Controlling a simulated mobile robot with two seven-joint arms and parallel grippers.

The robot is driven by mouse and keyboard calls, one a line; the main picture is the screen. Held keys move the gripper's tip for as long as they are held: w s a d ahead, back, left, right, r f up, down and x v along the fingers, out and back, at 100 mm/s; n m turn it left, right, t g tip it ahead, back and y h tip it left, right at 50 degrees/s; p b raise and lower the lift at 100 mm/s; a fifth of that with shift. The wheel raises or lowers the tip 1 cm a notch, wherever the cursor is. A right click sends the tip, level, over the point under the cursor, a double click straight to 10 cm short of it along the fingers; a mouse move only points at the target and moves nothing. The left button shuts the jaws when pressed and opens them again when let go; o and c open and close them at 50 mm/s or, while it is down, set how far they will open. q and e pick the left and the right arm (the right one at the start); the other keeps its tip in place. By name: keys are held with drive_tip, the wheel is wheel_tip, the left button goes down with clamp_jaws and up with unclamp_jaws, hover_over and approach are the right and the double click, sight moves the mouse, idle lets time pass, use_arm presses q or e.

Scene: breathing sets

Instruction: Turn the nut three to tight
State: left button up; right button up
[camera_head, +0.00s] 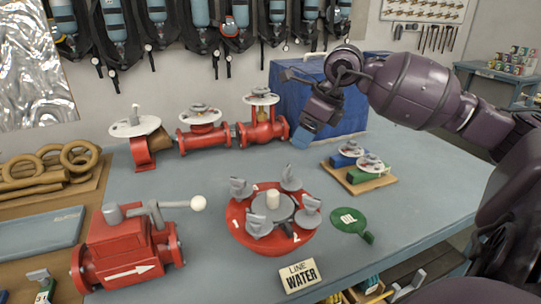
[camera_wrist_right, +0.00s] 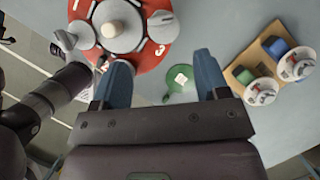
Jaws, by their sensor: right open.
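A round red flange (camera_head: 238,232) with a grey hub and several grey wing nuts lies on the table in the head view. It also shows at the top of the right wrist view (camera_wrist_right: 145,60). There the nut (camera_wrist_right: 162,25) beside the painted 3 stands on its right side. In the head view I read a 1 and a 2, but cannot make out the 3. My right gripper (camera_head: 304,136) is above the table, behind and right of the flange. In the wrist view its blue fingers (camera_wrist_right: 162,62) are apart with nothing held. My left gripper is not in view.
A green tag (camera_head: 350,219) lies right of the flange, with small valves on a wooden board (camera_head: 374,182) behind it. A red valve with a lever (camera_head: 122,245) stands left. Red pipework (camera_head: 205,138) and a blue box (camera_head: 290,95) are behind.

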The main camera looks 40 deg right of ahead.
sight(287, 168)
drive_tip(key=x, duration=0.9)
drive_tip(key=shift+f, duration=0.1)
drive_tip(key=shift+x, duration=0.75)
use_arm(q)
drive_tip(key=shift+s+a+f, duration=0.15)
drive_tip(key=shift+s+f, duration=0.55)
use_arm(e)
drive_tip(key=shift+d, duration=0.1)
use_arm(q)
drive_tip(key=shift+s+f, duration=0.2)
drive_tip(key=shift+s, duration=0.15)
use_arm(e)
drive_tip(key=c, duration=0.9)
